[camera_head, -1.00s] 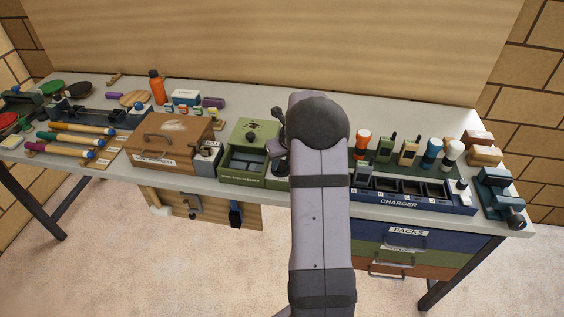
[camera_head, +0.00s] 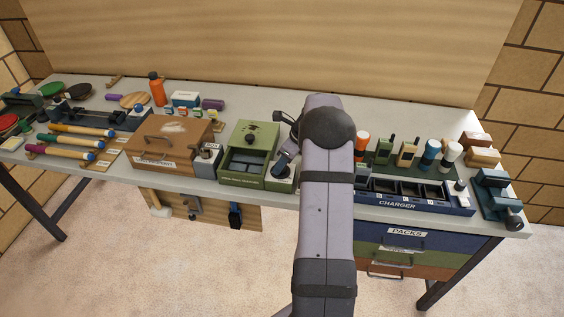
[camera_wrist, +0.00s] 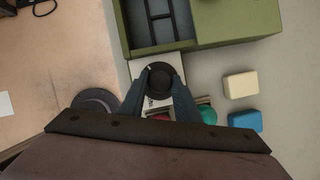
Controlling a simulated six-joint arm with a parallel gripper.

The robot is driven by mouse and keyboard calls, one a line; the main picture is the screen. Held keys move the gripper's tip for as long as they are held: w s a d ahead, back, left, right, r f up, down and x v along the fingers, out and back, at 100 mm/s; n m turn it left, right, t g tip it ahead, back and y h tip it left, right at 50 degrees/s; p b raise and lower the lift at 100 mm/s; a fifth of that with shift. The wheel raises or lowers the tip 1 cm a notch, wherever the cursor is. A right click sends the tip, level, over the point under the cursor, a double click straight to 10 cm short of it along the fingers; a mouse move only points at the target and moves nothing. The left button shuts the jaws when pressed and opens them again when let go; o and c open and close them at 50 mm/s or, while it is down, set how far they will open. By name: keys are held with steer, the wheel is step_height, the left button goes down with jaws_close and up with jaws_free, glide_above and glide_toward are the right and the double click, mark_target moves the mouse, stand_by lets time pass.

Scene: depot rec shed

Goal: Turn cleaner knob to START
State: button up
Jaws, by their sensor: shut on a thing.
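The wrist view shows this knob (camera_wrist: 159,78) from above on the white plate (camera_wrist: 143,69), beside the compartment. My gripper (camera_wrist: 160,82) has its two dark fingers on either side of the knob, shut on it. Part of the plate's lettering shows, but the fingers hide the rest, and I cannot read the knob's setting. In the head view my gripper (camera_head: 282,161) reaches the knob from behind.
A brown wooden box (camera_head: 170,146) and a small grey box (camera_head: 207,160) stand left of the cleaner. The blue charger (camera_head: 400,205) is right of my arm. Cream (camera_wrist: 241,85) and blue (camera_wrist: 246,121) blocks lie near the cleaner. The bench's front edge is close.

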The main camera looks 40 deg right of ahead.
steer(key=n, duration=0.2)
steer(key=n+g+y+p, duration=0.1)
steer(key=n, duration=0.1)
steer(key=shift+w+d+n, duration=0.15)
steer(key=shift+n, duration=0.15)
steer(key=n+g+y+p, duration=0.1)
steer(key=n, duration=0.3)
steer(key=shift+w+g, duration=0.1)
steer(key=shift+g, duration=0.3)
steer(key=shift+n, duration=0.6)
steer(key=o, duration=1)
steer(key=shift+r, duration=0.6)
step_height(320, 180, up, 9)
steer(key=shift+f+p, duration=0.1)
steer(key=shift+p, duration=1.15)
